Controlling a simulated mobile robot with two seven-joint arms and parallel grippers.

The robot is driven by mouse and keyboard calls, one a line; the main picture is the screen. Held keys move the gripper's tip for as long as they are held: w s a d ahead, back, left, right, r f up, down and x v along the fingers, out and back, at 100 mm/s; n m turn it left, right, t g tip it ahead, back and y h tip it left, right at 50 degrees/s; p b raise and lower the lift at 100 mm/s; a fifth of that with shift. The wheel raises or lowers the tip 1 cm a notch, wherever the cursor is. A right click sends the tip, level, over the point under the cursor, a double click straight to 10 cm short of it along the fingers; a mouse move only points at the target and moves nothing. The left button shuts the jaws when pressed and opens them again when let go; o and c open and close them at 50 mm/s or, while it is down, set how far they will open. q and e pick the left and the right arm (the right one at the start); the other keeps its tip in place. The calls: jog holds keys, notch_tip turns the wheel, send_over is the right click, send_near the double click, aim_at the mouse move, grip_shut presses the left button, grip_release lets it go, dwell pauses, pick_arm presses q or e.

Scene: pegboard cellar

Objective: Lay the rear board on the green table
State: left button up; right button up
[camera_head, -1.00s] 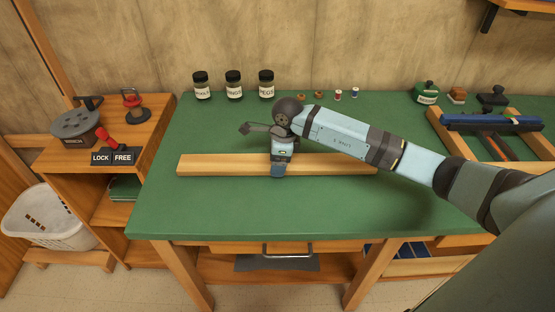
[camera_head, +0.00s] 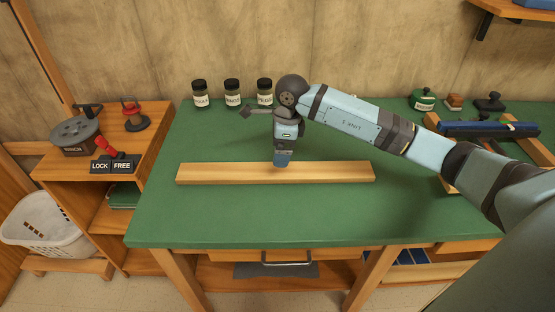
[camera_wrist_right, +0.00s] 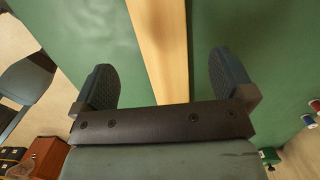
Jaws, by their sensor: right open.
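The long light wooden board (camera_head: 225,173) lies flat on the green table (camera_head: 210,218), running left to right across its middle. My right gripper (camera_head: 282,164) points down over the middle of the board. In the right wrist view, its two dark fingers (camera_wrist_right: 164,80) are spread wide, one on each side of the board (camera_wrist_right: 160,40), with green tabletop showing between each finger and the board. The gripper is open and holds nothing. My left gripper is not in view.
Three labelled jars (camera_head: 232,93) stand at the table's back edge. A wooden frame with a blue-topped bar (camera_head: 490,129) sits at the right. A shelf unit (camera_head: 150,135) stands left of the table, with a white basket (camera_head: 45,220) beside it. The table's front left is clear.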

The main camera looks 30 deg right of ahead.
jog(key=shift+s+d+r, duration=0.1)
jog(key=shift+d+r, duration=0.05)
jog(key=shift+r, duration=0.85)
jog(key=shift+s+d+r, duration=0.1)
jog(key=shift+d+r, duration=0.05)
jog(key=shift+r, duration=0.85)
